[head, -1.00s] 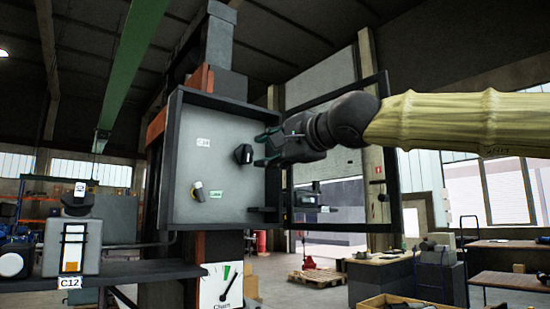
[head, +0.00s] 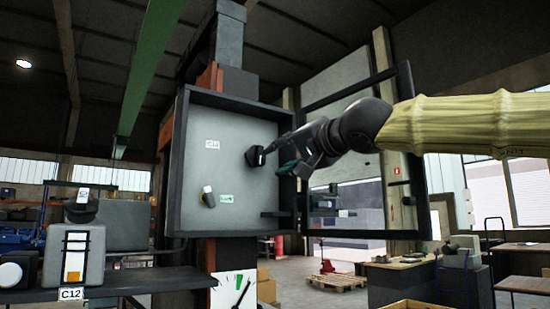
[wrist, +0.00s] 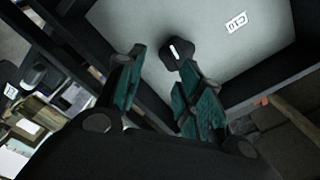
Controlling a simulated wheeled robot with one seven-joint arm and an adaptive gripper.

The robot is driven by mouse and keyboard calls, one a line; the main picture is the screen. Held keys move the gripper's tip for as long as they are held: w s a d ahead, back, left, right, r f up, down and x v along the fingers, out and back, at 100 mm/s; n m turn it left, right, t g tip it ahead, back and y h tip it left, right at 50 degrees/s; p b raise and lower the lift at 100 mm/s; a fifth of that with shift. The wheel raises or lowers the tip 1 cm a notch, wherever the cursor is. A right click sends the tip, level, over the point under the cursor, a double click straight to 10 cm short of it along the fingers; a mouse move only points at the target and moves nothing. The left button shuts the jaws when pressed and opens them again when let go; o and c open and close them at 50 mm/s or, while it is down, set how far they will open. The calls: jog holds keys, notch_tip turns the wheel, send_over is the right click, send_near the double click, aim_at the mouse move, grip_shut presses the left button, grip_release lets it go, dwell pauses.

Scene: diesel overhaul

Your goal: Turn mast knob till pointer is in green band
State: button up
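A black knob (head: 255,157) with a white mark stands on the grey panel inside an open box (head: 228,150). It also shows in the wrist view (wrist: 177,52), just beyond my fingertips. My gripper (head: 283,155) is right of the black knob. In the wrist view its teal-padded fingers (wrist: 160,80) are apart and empty.
The box has raised dark walls, with an open framed door (head: 357,228) on its right. A shelf (head: 130,279) at lower left holds a device labelled C12 (head: 73,255). Benches and a pallet (head: 334,281) stand farther back at right.

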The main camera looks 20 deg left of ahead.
jog(key=n+p, duration=0.2)
jog(key=n, duration=0.1)
jog(key=a+n+p, duration=0.1)
jog(key=n+p, duration=0.1)
jog(key=n, duration=0.1)
jog(key=s+r+n+p, duration=0.1)
jog(key=n+p, duration=0.2)
jog(key=shift+s+a+r+n, duration=0.1)
jog(key=shift+a+n, duration=0.1)
jog(key=shift+n, duration=0.1)
jog(key=shift+a, duration=0.55)
jog(key=shift+w, duration=0.3)
jog(key=shift+s+r, duration=0.1)
jog(key=shift+s, duration=0.1)
jog(key=shift+a, duration=0.1)
